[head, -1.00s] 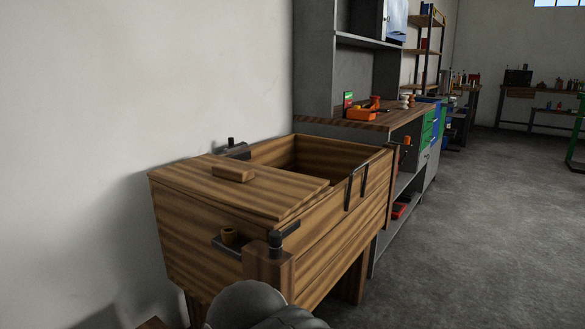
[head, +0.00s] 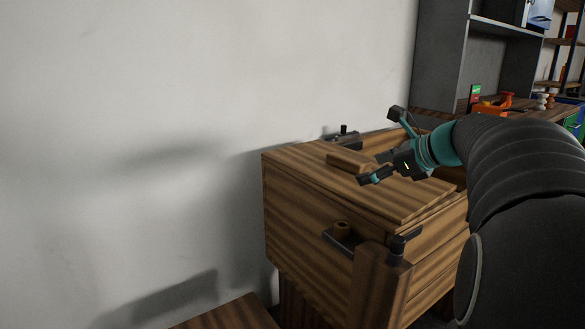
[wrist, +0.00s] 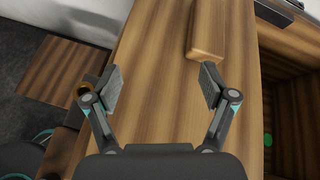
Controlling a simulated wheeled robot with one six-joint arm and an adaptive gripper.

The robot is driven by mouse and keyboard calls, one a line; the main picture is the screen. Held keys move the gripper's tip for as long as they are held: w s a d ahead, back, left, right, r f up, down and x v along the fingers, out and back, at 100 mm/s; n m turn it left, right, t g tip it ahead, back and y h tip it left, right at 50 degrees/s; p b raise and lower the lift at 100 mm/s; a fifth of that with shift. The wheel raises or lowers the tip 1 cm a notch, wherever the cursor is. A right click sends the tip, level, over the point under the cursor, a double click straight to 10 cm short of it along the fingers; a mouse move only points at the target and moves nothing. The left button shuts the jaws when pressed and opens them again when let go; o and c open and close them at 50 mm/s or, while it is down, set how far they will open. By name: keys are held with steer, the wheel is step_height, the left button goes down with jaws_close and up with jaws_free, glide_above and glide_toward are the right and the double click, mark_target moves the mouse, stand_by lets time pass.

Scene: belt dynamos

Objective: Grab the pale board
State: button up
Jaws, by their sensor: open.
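A small, lighter-toned wooden block (head: 349,162), the nearest match I see to a pale board, lies on the flat lid (head: 310,172) of a striped wooden chest. In the wrist view the block (wrist: 208,30) is at the upper right, just beyond my right-hand finger. My gripper (head: 377,167) is open above the lid, at the block's right end in the head view. In the wrist view nothing is between the fingers (wrist: 162,78) but the bare lid. I cannot tell whether a finger touches the block.
The chest's open compartment (wrist: 288,105) is to the right in the wrist view. Another wooden surface (head: 232,313) shows low down. The white wall stands close behind.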

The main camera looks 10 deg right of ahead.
mark_target(353, 159)
steer(key=d+m, duration=0.1)
steer(key=d, duration=0.1)
steer(key=w+d+r+m+t, duration=0.1)
steer(key=d, duration=0.1)
steer(key=w+d+r+m, duration=0.1)
steer(key=d, duration=0.1)
steer(key=shift+d+r+m+t, duration=0.15)
steer(key=shift+d+m+t, duration=0.15)
steer(key=shift+m, duration=0.1)
steer(key=shift+w, duration=0.3)
steer(key=x, duration=0.8)
steer(key=shift+a+r, duration=0.1)
steer(key=shift+a+b+x, duration=0.1)
steer(key=shift+b+x, duration=0.1)
steer(key=shift+x, duration=1.1)
steer(key=shift+a+b+x, duration=0.15)
steer(key=shift+x, duration=1.2)
steer(key=shift+s, duration=0.25)
steer(key=shift+c, duration=0.2)
jaws_close()
